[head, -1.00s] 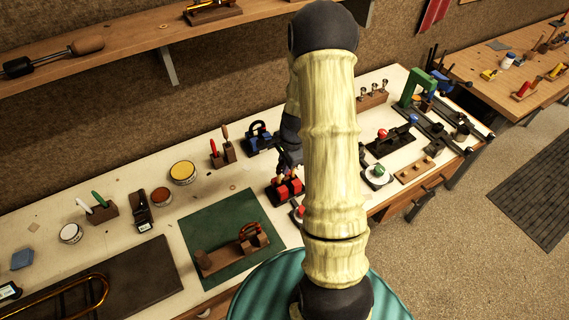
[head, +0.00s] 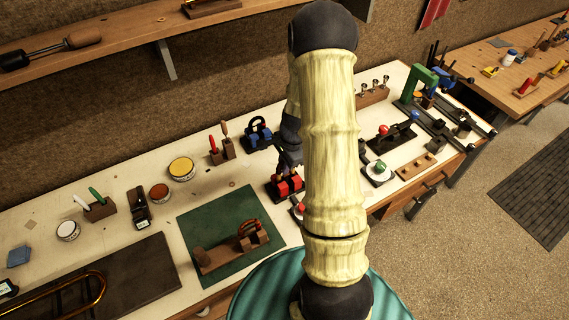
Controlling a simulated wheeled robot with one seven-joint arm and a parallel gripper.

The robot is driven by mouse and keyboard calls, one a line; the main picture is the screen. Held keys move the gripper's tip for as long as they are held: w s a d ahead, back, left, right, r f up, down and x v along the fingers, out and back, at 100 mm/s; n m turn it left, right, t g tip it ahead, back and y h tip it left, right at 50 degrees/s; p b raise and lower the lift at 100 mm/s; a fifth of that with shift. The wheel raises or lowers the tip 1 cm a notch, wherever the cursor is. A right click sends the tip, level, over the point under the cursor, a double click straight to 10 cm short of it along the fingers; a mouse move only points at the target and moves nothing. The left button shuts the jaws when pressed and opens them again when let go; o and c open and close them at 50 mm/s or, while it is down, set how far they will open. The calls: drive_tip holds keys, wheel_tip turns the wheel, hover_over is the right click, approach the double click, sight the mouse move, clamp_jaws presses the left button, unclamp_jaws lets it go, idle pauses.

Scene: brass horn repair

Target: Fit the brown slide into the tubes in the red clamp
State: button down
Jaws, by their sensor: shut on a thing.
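The red clamp (head: 291,186), a pair of red blocks on a dark base, stands on the bench just right of the green mat. The tubes in it are too small and shaded to make out. My gripper (head: 287,166) is dark, points down directly above the clamp, and is partly hidden behind my pale arm. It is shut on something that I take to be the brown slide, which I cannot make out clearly. I cannot tell whether it touches the tubes. A reddish-brown looped piece (head: 248,228) sits on a wooden rack on the green mat.
The wooden rack (head: 215,262) lies on the green mat (head: 205,222). A blue clamp (head: 258,136) stands behind the red one. Tools, tins and a brass tube (head: 85,286) lie to the left. A green clamp frame (head: 411,87) and other fixtures stand to the right.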

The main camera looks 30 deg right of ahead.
drive_tip(key=shift+f+b, duration=0.6)
drive_tip(key=shift+f, duration=0.2)
drive_tip(key=c, duration=1.3)
unclamp_jaws()
drive_tip(key=shift+c, duration=0.2)
wheel_tip(320, 180, up, 17)
drive_tip(key=s+d+b, duration=0.1)
drive_tip(key=d+b, duration=0.1)
drive_tip(key=shift+s, duration=0.4)
drive_tip(key=shift+d+r, duration=0.1)
